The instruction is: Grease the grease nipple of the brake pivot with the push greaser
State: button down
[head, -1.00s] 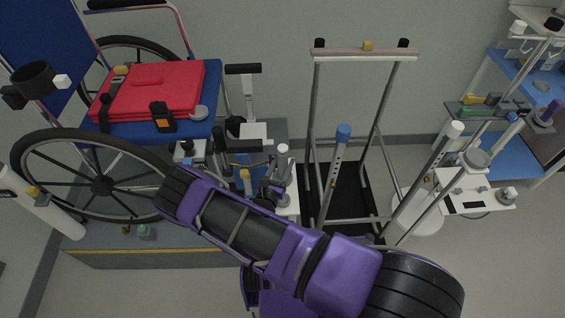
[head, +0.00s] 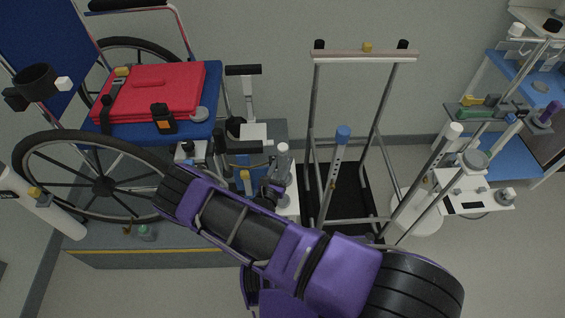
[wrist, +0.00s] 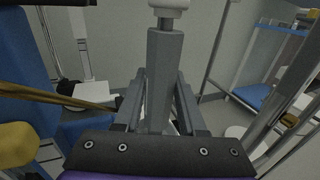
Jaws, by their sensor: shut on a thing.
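My gripper (wrist: 158,112) is shut on a grey faceted body with a white cap, which looks like the push greaser (wrist: 160,70). It stands roughly upright between the fingers in the wrist view. In the head view a grey cylinder with a pale top (head: 283,163), likely the same thing, rises beside my gripper (head: 271,190), which is partly hidden by my purple arm. The wheelchair (head: 101,187) is at the left. I cannot make out the brake pivot or its grease nipple for certain.
A brassy bar (wrist: 60,97) crosses the wrist view's left.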

aim_at(281, 157)
jog(key=shift+r+p, duration=1.9)
jog(key=shift+r, duration=0.65)
jog(key=shift+w, duration=0.1)
